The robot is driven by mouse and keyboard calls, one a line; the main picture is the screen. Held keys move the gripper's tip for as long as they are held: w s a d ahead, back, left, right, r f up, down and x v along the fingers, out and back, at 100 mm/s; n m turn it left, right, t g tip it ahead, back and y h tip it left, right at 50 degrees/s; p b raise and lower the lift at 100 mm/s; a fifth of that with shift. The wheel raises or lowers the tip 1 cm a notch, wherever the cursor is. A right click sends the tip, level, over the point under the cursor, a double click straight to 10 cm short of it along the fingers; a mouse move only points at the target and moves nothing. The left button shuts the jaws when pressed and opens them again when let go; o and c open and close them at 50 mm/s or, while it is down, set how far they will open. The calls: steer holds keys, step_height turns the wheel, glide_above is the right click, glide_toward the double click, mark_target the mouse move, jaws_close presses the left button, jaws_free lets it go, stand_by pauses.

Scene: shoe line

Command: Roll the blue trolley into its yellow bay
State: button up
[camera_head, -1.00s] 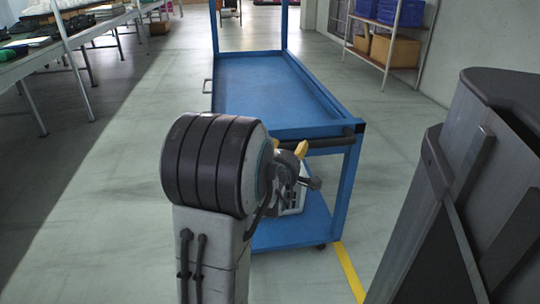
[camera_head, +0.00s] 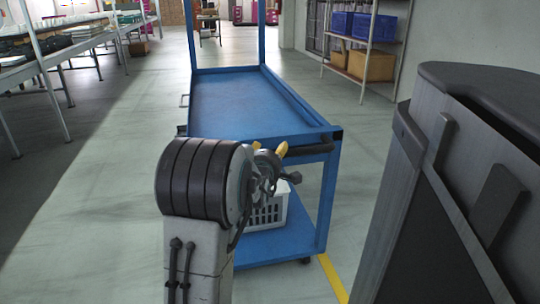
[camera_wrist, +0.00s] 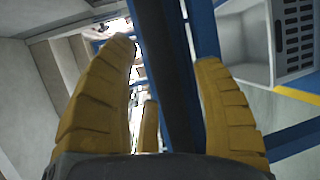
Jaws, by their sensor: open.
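The blue trolley (camera_head: 240,105) stands ahead of me in the head view, with a flat top tray, a lower shelf and a tall frame at its far end. Its dark push handle (camera_head: 312,149) runs along the near end. My gripper (camera_head: 283,152) is at the left part of that handle, partly hidden by my own arm. In the wrist view, my yellow fingers are apart, and the dark handle bar (camera_wrist: 163,75) passes between them. Whether they touch it I cannot tell. A yellow floor line (camera_head: 334,278) shows by the trolley's near right caster; the rest of the bay is not clear.
A white basket (camera_head: 268,212) sits on the trolley's lower shelf and also shows in the wrist view (camera_wrist: 292,35). Shelves with blue bins (camera_head: 375,28) and cardboard boxes (camera_head: 371,66) stand at the right wall. Long benches (camera_head: 60,50) line the left. Floor left of the trolley is clear.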

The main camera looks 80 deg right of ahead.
steer(key=shift+d, duration=0.1)
steer(key=shift+c, duration=0.3)
jaws_close()
stand_by(0.4)
